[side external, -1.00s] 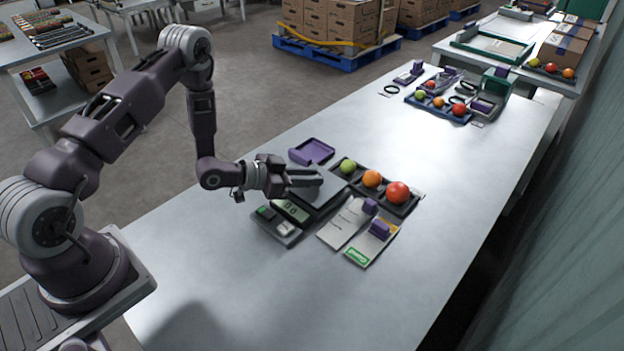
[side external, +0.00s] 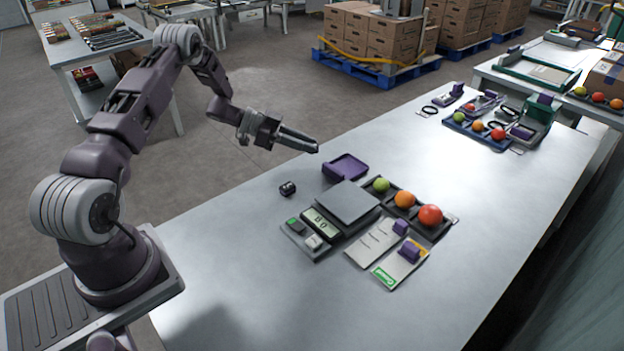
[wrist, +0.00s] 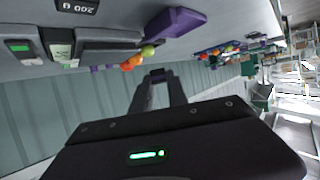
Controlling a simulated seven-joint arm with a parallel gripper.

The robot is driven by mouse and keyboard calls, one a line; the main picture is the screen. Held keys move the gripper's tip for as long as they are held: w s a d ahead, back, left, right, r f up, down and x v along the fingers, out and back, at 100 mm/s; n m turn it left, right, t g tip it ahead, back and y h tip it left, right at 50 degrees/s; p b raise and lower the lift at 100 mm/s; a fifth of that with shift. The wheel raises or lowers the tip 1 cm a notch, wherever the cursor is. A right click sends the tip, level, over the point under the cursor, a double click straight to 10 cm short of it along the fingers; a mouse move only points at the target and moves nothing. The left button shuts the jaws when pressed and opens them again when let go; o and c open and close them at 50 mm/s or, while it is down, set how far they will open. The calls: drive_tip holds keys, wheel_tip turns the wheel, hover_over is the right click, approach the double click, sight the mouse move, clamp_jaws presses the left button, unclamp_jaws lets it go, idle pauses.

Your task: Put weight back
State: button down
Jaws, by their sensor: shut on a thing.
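My gripper (side external: 309,146) is raised over the far left edge of the table, well clear of the scale, pointing right. Its fingers look apart along their length and meet a small dark piece at the tips in the wrist view, which I take as the weight (wrist: 158,75); it is mostly hidden by the fingers. The scale's grey plate (side external: 347,202) is bare. A purple tray (side external: 346,167) lies behind the scale, empty.
A black tray (side external: 445,219) with a green, an orange and a red tomato stands right of the scale. Cards with purple clips (side external: 409,249) lie in front. More tomatoes and tools are at the table's far end. The front of the table is clear.

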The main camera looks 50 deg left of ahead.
sight(306, 179)
wheel_tip(306, 179, down, 10)
drive_tip(key=shift+a+r, duration=0.1)
drive_tip(key=shift+r, duration=0.05)
drive_tip(key=c, duration=1.3)
unclamp_jaws()
drive_tip(key=shift+f, duration=0.2)
drive_tip(key=shift+r, duration=0.1)
